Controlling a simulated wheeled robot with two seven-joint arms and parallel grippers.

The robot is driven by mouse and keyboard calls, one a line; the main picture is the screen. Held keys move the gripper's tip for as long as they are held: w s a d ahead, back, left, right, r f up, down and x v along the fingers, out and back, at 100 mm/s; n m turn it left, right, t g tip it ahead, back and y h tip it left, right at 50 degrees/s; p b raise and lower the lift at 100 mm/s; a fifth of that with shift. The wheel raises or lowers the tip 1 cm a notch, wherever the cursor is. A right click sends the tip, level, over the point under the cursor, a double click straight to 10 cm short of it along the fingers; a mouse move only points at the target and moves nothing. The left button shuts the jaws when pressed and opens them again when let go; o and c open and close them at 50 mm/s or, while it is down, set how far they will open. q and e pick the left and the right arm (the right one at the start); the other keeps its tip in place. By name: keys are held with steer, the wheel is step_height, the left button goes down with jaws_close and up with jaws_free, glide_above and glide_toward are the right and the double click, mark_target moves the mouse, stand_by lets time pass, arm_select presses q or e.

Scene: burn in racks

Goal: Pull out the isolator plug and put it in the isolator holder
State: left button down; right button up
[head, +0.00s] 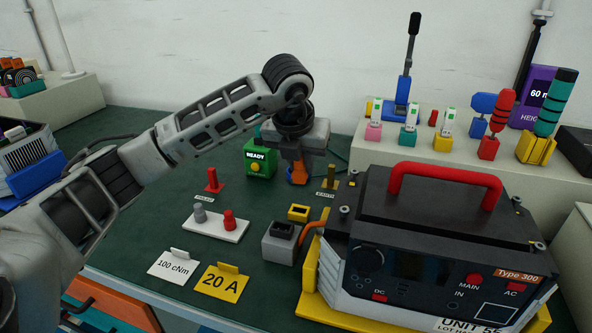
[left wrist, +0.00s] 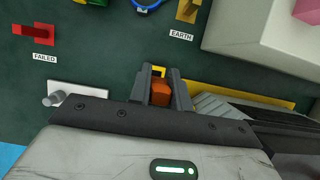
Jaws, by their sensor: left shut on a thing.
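My left gripper (head: 298,174) is shut on an orange block, the isolator plug (head: 299,172), and holds it above the green table. In the left wrist view the orange plug (left wrist: 160,93) sits between the two grey fingers (left wrist: 161,88); its lower part is hidden. A small hollow yellow block (head: 298,212), which looks like the isolator holder, stands on the table in front of the gripper and apart from the plug. A grey box with a dark socket (head: 282,241) stands nearer, with an orange cable beside it. My right gripper is not in view.
The black and grey Type 300 unit (head: 440,240) with a red handle fills the right. A red post (head: 213,183), a brass post (head: 330,178) and a green READY box (head: 260,160) stand near the arm. A white plate (head: 215,228) and two cards lie left.

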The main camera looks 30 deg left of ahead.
mark_target(299, 178)
arm_select(q)
steer(key=shift+f, duration=0.1)
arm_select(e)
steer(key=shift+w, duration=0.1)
arm_select(q)
steer(key=shift+f+b, duration=0.7)
steer(key=shift+b, duration=0.05)
step_height(299, 178, down, 2)
steer(key=shift+f+b, duration=0.25)
steer(key=shift+b, duration=0.7)
steer(key=shift+f+b, duration=0.6)
steer(key=shift+f, duration=0.25)
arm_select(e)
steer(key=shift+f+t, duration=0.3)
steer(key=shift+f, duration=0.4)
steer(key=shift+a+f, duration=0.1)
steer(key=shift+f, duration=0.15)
